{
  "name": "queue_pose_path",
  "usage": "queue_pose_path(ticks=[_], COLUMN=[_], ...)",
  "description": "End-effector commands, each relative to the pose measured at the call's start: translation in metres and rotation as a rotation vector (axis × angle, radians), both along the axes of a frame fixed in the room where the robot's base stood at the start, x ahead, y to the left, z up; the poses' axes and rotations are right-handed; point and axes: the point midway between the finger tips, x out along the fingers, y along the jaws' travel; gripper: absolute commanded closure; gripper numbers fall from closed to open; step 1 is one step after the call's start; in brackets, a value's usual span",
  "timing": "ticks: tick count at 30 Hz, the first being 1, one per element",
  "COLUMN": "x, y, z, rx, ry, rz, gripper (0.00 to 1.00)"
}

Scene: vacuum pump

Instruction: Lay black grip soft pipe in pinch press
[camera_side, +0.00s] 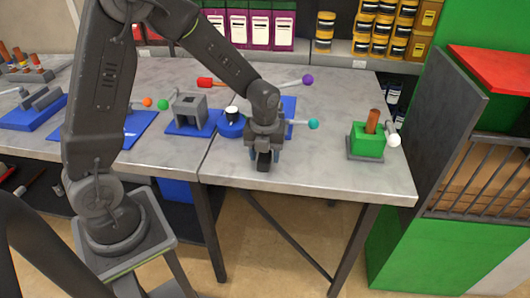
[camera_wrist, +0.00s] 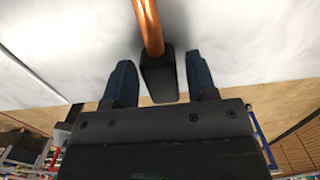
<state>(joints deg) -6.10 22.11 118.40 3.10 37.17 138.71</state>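The black grip (camera_wrist: 160,78) sits on the end of a copper-coloured pipe (camera_wrist: 148,25) lying on the grey table. My gripper (camera_wrist: 161,82) is around the grip, one finger on each side, with a visible gap at both sides. In the side view my gripper (camera_side: 264,153) points down near the table's front edge, and the dark grip (camera_side: 263,161) shows just under it. My gripper hides most of the pipe there. I cannot tell for sure which fixture is the pinch press; a grey block-shaped fixture (camera_side: 190,107) on a blue base stands left of my gripper.
A green block (camera_side: 367,141) with a brown cylinder and a white-knobbed lever stands at the right. The table (camera_side: 315,170) is clear between my gripper and the green block.

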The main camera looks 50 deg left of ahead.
Motion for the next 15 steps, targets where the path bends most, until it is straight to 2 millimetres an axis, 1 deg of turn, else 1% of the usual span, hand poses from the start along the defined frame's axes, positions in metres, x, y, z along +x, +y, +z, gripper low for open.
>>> queue_pose_path(ticks=[1, 3, 11, 14, 15], x=[0.0, 0.0, 0.0, 0.0, 0.0], y=[0.0, 0.0, 0.0, 0.0, 0.0], z=[0.0, 0.0, 0.001, 0.008, 0.013], rx=[0.0, 0.0, 0.001, 0.001, 0.0], ry=[0.0, 0.0, 0.001, -0.001, -0.003], rz=[0.0, 0.0, 0.0, 0.0, 0.0], gripper=[0.43, 0.37, 0.36, 0.36, 0.36])
